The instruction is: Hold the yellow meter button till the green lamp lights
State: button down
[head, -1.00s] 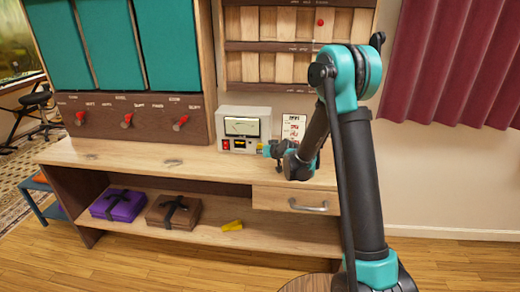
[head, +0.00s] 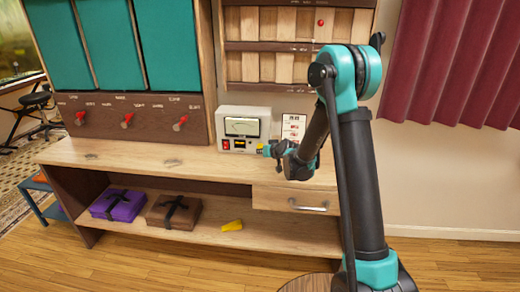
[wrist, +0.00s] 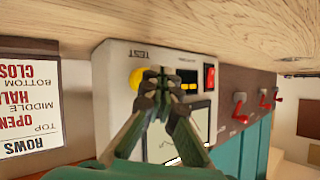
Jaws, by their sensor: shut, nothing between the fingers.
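The meter (head: 245,112) is a pale box standing on the bench against the back panel. It has a wide dial window (head: 242,127), a red switch (head: 226,144) and a small dark display with yellow marks (head: 240,143). The yellow button (head: 260,147) is at the right of its front. In the wrist view the yellow button (wrist: 136,83) shows beside my fingers, under the word TEST, partly hidden by them. My gripper (head: 267,150) is shut and empty, its tips (wrist: 160,74) right in front of the button. Whether they touch it I cannot tell. I see no lit green lamp.
A printed card (head: 293,127) stands right of the meter, close to my gripper. The bench top (head: 120,153) is mostly clear on the left. A drawer (head: 290,199) is below. The lower shelf holds purple (head: 117,205) and brown (head: 173,211) boxes and a yellow piece (head: 232,226).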

jog(key=shift+w, duration=0.35)
jog(key=shift+w, duration=0.55)
dwell(0.8)
jog(key=shift+s, duration=0.1)
dwell(2.8)
jog(key=shift+s, duration=0.9)
jog(key=shift+s+a, duration=0.1)
jog(key=shift+s, duration=2.4)
